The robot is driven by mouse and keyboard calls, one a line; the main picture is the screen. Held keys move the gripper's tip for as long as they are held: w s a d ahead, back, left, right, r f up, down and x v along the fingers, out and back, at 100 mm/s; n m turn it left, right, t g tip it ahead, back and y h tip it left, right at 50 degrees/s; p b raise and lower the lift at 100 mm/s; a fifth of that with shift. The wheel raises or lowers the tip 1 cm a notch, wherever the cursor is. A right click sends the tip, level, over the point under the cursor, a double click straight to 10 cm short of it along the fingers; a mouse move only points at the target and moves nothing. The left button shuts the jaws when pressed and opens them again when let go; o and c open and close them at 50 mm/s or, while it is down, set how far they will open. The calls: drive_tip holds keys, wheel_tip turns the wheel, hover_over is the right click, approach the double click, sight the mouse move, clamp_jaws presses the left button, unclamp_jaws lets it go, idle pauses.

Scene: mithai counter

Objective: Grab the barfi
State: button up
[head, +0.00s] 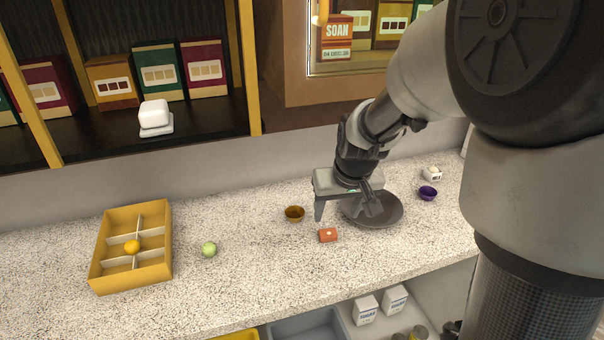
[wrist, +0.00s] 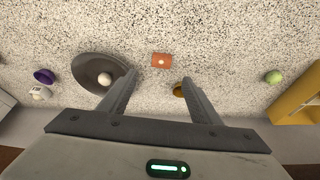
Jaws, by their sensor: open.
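The barfi looks to be the small orange-brown block (head: 328,235) with a pale dot on top, lying on the speckled counter. In the wrist view the block (wrist: 161,60) lies beyond my fingertips, roughly centred between them. My gripper (head: 345,212) is open and empty, above the counter behind the block and partly over the dark plate.
A dark round plate (head: 385,215) holding a pale ball (wrist: 104,79), and a brown bowl (head: 294,213) are close by. A green ball (head: 209,249) and a yellow divided box (head: 162,271) stand left. A purple bowl (head: 428,193) is right. The front counter is clear.

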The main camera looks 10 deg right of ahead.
hover_over(329, 233)
drive_tip(key=s, duration=0.2)
drive_tip(key=f, duration=0.5)
drive_tip(key=shift+s+d+f, duration=0.1)
drive_tip(key=shift+d+f, duration=0.1)
drive_tip(key=shift+f, duration=0.05)
drive_tip(key=b+x, duration=0.1)
drive_tip(key=x, duration=0.4)
drive_tip(key=shift+s+a+f, duration=0.15)
drive_tip(key=c, duration=1.1)
